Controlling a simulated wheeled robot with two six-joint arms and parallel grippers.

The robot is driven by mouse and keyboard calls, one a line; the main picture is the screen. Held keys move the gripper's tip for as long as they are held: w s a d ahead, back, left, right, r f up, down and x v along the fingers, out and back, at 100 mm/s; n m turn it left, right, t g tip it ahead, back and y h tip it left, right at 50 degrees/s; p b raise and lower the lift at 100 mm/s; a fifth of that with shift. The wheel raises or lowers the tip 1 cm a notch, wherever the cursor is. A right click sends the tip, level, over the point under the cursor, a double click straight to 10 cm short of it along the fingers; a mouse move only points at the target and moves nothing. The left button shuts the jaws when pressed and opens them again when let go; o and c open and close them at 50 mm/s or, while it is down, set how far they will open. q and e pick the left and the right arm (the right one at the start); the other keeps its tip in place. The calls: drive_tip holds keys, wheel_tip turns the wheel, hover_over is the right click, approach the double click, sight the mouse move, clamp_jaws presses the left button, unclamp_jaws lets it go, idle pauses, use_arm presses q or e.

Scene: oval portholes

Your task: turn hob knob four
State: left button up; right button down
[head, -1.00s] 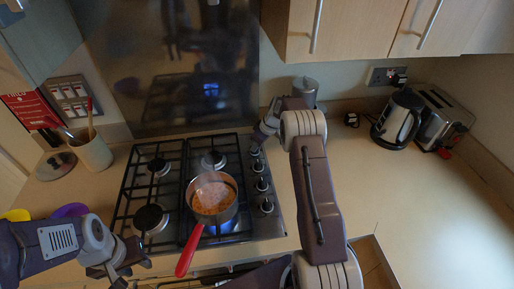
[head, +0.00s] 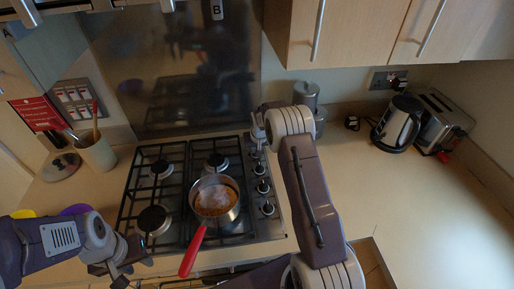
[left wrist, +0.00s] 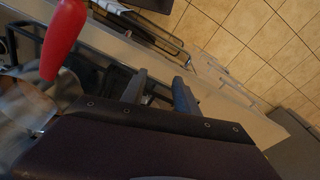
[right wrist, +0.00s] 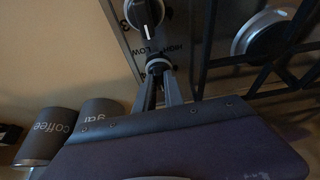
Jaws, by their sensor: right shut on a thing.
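The gas hob (head: 180,245) has a column of knobs along its right edge. Knob four (right wrist: 158,66), with a "4" beside it, is between the fingers of my right gripper (right wrist: 161,86), which is shut on it. Knob three (right wrist: 145,14) shows beyond it in the right wrist view. In the head view, my right arm partly hides the far end of the knob column. My left gripper (head: 131,269) is open and empty in front of the hob; its fingers (left wrist: 160,91) also show in the left wrist view.
A saucepan (head: 216,203) with orange food and a red handle (head: 192,252) stands on the hob; the handle juts toward the front edge, near my left gripper. Canisters (right wrist: 45,136) stand beside the right gripper. A kettle (head: 397,123) and toaster (head: 440,120) stand right.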

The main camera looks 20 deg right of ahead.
drive_tip(key=shift+m, duration=0.3)
drive_tip(key=c, duration=1.4)
unclamp_jaws()
drive_tip(key=shift+c, duration=0.2)
drive_tip(key=shift+r, duration=0.1)
drive_tip(key=b+v, duration=0.1)
drive_tip(key=v, duration=0.8)
drive_tip(key=shift+b, duration=0.4)
drive_tip(key=shift+a, duration=0.1)
